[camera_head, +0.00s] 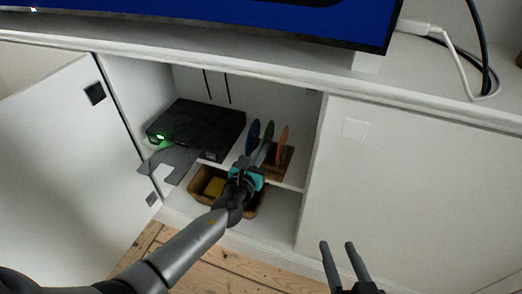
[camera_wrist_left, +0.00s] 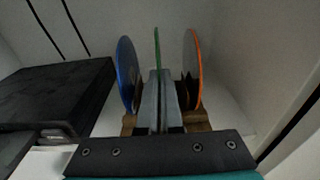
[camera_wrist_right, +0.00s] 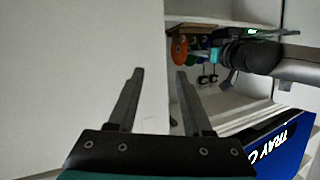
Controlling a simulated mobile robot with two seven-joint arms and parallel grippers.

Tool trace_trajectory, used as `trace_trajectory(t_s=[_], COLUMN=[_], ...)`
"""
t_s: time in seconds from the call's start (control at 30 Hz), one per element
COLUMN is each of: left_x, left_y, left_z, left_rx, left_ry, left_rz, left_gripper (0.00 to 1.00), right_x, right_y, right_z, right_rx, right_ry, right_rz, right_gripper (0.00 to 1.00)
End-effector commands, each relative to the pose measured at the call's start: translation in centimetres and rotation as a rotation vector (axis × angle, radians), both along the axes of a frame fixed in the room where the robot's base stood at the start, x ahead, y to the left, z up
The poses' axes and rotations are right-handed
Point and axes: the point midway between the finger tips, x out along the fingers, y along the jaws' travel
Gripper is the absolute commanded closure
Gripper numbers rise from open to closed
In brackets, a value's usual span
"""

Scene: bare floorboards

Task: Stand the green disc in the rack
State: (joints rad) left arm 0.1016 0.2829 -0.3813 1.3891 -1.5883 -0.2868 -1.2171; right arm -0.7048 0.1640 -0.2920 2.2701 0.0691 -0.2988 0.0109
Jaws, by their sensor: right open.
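The green disc (camera_head: 267,135) stands on edge at the wooden rack (camera_head: 286,166), between a blue disc (camera_head: 253,135) and an orange disc (camera_head: 282,145). The left wrist view shows the green disc (camera_wrist_left: 157,45) edge-on and upright. My left gripper (camera_head: 261,157) reaches into the cabinet; its fingers (camera_wrist_left: 160,78) are close together on the green disc's near edge. They hide the disc's lower part and the slot beneath, so I cannot tell whether it is seated. My right gripper (camera_head: 337,246) is open and empty, outside the cabinet; its fingers (camera_wrist_right: 160,73) are spread apart.
A black box (camera_head: 205,125) with a green light sits left of the rack on the shelf. A basket (camera_head: 203,178) with something yellow is below. The open door (camera_head: 65,170) is at left, a closed white panel (camera_head: 400,190) at right. A monitor (camera_head: 250,18) stands on top.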

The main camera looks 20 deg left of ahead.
Motion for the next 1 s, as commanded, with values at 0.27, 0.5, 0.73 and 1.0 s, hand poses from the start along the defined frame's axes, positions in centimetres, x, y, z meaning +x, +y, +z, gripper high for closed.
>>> trace_trajectory(t_s=[0.27,0.5,0.73,1.0], left_x=[0.0,0.0,-0.5,-3.3], left_y=[0.0,0.0,0.0,0.1], left_z=[0.0,0.0,0.0,0.3], left_rx=[0.0,0.0,0.001,0.002], left_ry=[0.0,0.0,0.002,0.003], left_rz=[0.0,0.0,-0.001,-0.002], left_gripper=[0.71,0.63,0.63,0.63], right_x=[0.0,0.0,0.0,0.1], right_y=[0.0,0.0,0.0,-1.3], right_z=[0.0,0.0,0.1,-0.4], right_rx=[0.0,0.0,-0.003,-0.079], right_ry=[0.0,0.001,0.007,0.127], right_rz=[0.0,0.0,0.001,-0.004], right_gripper=[0.5,0.5,0.5,0.5])
